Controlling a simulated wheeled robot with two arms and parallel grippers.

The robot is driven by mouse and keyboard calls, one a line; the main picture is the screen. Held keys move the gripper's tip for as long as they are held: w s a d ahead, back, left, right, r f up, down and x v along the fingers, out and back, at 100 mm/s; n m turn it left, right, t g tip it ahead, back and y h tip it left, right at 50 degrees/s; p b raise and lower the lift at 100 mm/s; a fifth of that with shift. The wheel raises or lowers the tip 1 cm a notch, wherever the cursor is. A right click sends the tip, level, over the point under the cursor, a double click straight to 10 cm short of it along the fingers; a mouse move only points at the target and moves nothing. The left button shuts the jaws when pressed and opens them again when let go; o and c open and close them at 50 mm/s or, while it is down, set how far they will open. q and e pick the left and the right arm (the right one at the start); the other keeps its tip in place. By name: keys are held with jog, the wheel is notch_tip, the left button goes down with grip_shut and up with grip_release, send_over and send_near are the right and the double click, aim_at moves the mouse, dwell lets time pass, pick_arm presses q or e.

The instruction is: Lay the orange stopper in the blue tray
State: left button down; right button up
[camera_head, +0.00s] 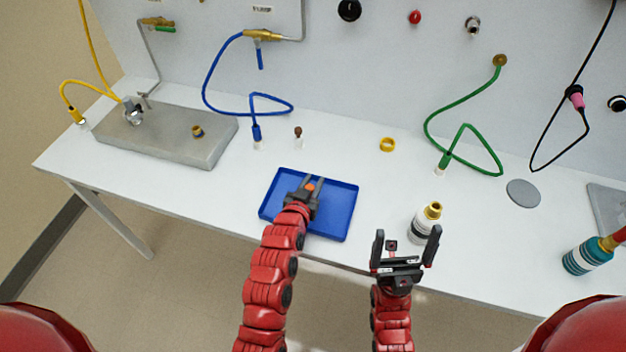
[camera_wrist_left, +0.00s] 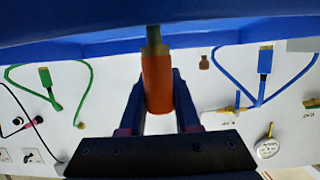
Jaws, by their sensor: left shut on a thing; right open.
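The blue tray (camera_head: 340,222) lies on the white table at the front middle. My left gripper (camera_head: 309,186) is over the tray, shut on the orange stopper (camera_head: 310,187). In the left wrist view the stopper (camera_wrist_left: 157,82) is an orange cylinder with a narrower dark end, held between the two fingers (camera_wrist_left: 158,100). The blue tray (camera_wrist_left: 120,45) fills the top of that view. I cannot tell whether the stopper touches the tray floor. My right gripper (camera_head: 405,250) is open and empty, near the table's front edge, right of the tray.
A white bottle with a yellow neck (camera_head: 424,222) stands just beyond my right gripper. A yellow ring (camera_head: 387,144) and a small brown-topped vial (camera_head: 298,137) are behind the tray. A grey metal plate (camera_head: 165,135) lies at left. A teal bottle (camera_head: 585,257) is at far right.

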pick_arm(q)
jog(key=shift+f, duration=0.15)
jog(key=c, duration=0.6)
grip_release()
jog(key=shift+s+r, duration=0.1)
jog(key=shift+r, duration=0.1)
